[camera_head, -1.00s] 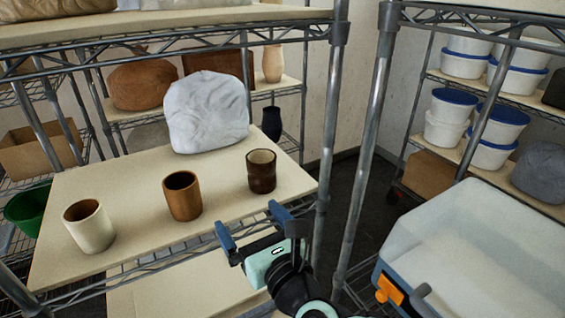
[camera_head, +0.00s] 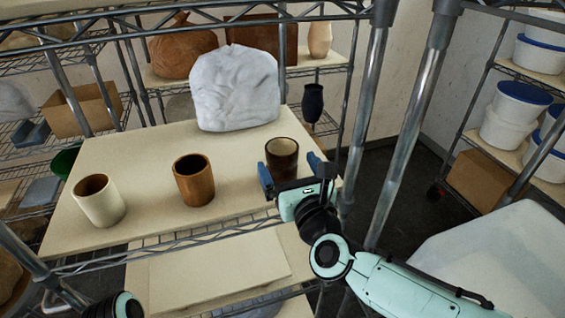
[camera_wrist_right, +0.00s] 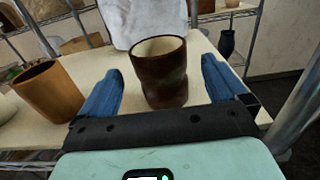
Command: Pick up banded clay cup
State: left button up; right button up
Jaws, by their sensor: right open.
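Three cups stand upright in a row on the pale shelf board (camera_head: 150,150): a cream cup with a brown inside (camera_head: 100,205), an orange-brown cup (camera_head: 194,182) and a dark brown cup with a pale inside (camera_head: 281,150). The dark cup shows uneven darker and lighter brown bands in the right wrist view (camera_wrist_right: 163,80). My right gripper (camera_head: 290,170) is open, its blue fingers on either side of the dark cup with gaps on both sides. The orange-brown cup (camera_wrist_right: 48,92) is left of the fingers in the wrist view. My left gripper is not in view.
A white wrapped lump (camera_head: 235,88) sits behind the cups. A metal shelf post (camera_head: 365,110) rises just right of my right gripper. A wire shelf edge runs along the board's front. White tubs (camera_head: 512,112) stand on the right rack.

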aim_at(278, 147)
jog(key=p+x, duration=0.1)
jog(key=x, duration=0.5)
jog(key=shift+w+a+p, duration=0.1)
jog(key=shift+w+p, duration=0.2)
jog(key=c, duration=1.2)
